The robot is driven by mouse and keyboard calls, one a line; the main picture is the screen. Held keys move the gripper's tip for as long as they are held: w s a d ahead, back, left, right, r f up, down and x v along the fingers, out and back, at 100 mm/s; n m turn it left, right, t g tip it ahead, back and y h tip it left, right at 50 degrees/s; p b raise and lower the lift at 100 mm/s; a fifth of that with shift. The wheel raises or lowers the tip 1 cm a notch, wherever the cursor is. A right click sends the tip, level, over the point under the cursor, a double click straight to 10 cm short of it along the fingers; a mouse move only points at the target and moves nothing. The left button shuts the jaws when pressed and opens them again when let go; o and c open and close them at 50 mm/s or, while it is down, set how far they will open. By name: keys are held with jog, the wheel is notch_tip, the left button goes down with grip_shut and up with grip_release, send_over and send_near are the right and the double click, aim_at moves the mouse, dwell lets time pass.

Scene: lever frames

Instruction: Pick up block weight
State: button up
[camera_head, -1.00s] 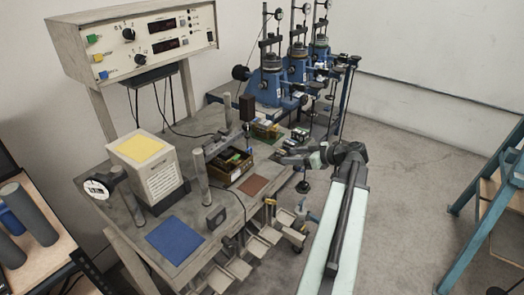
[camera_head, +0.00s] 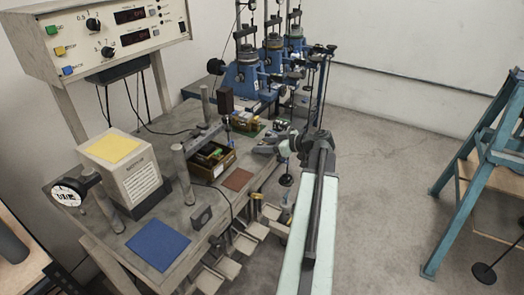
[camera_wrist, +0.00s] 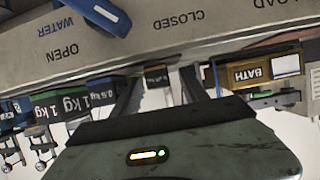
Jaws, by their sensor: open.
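Several block weights show in the wrist view, where the lettering is upside down. Two dark blocks marked 1 kg, one of them here (camera_wrist: 46,107), are at left, beside a block marked 0.5 kg (camera_wrist: 98,95). A small dark block with a tan edge (camera_wrist: 157,76) lies between the fingers of my gripper (camera_wrist: 158,88), beyond their tips or level with them; I cannot tell which. The fingers are apart and hold nothing visible. In the head view my gripper (camera_head: 268,147) is at the bench's right edge, and the blocks are too small to read.
A grey panel (camera_wrist: 170,35) marked OPEN and CLOSED, with a blue WATER lever (camera_wrist: 98,14), crosses the wrist view close to the fingers. A BATH label (camera_wrist: 265,73) is at right. An open box (camera_head: 212,165) and posts stand on the bench. The floor at right is clear up to a teal stand (camera_head: 455,190).

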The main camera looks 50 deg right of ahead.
aim_at(264, 144)
jog(key=shift+w+f, duration=0.15)
jog(key=shift+w, duration=0.15)
grip_shut()
notch_tip(264, 144, up, 10)
jog(key=p, duration=1)
jog(key=shift+s+r, duration=0.1)
jog(key=shift+r, duration=0.1)
jog(key=shift+f, duration=0.1)
